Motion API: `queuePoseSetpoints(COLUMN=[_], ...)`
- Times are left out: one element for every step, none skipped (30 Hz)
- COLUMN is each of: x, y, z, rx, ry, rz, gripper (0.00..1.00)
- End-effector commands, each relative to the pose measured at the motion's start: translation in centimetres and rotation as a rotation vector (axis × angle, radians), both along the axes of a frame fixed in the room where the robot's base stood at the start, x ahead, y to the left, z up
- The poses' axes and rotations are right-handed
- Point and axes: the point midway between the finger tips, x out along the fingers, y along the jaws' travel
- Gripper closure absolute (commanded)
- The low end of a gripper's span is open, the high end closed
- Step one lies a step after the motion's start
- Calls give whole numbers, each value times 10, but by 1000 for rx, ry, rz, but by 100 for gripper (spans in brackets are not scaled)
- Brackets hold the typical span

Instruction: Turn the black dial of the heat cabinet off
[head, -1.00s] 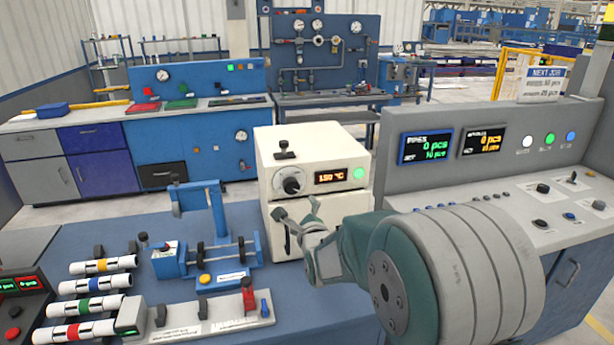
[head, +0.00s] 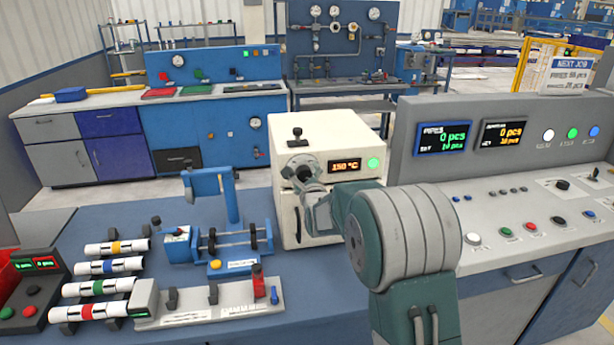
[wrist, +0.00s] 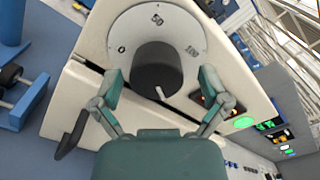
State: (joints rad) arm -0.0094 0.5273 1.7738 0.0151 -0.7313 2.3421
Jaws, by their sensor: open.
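The heat cabinet (head: 355,195) is a cream box on the blue bench, with a lit 150 °C display (head: 344,166) and a green light (head: 373,163). In the wrist view its black dial (wrist: 157,70) sits on a round pale plate (wrist: 125,30) with several marks. A white line shows at the dial's lower edge in that view. My gripper (wrist: 160,80) is open, one finger on each side of the dial's lower part; contact cannot be told.
The door handle (wrist: 70,135) is below the dial. A blue fixture (head: 215,240) and several banded pipes (head: 105,287) are on the bench at left. A grey control console (head: 540,205) stands at right.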

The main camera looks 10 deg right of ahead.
Motion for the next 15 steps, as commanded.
queuePoseSetpoints(x=[2, 2, 2, 2, 2, 2, 2, 2, 2, 2, 2, 2, 2, 2, 2], y=[2, 1, 1, 0, -1, -2, -3, -4, -5, -6, -6, -7, -7, -6, -6], z=[0, 0, 0, 0, 0, 0, 0, 0, 0, 0, 0, 0, 0, 0, 0], rx=[0, 0, 0, 1, 2, 2, 3, 3, 5, 5, 6, 6, 6, 6, 5], ry=[0, 0, 0, 0, 0, 0, 0, 1, 1, 0, 0, 0, 0, 0, 1], rz=[1, 1, 1, 1, 1, 1, 1, 1, 1, 0, 0, 0, 0, 0, -1], gripper=[5, 5, 5, 5, 5, 5, 5, 5, 14, 27, 41, 59, 72, 85, 87])
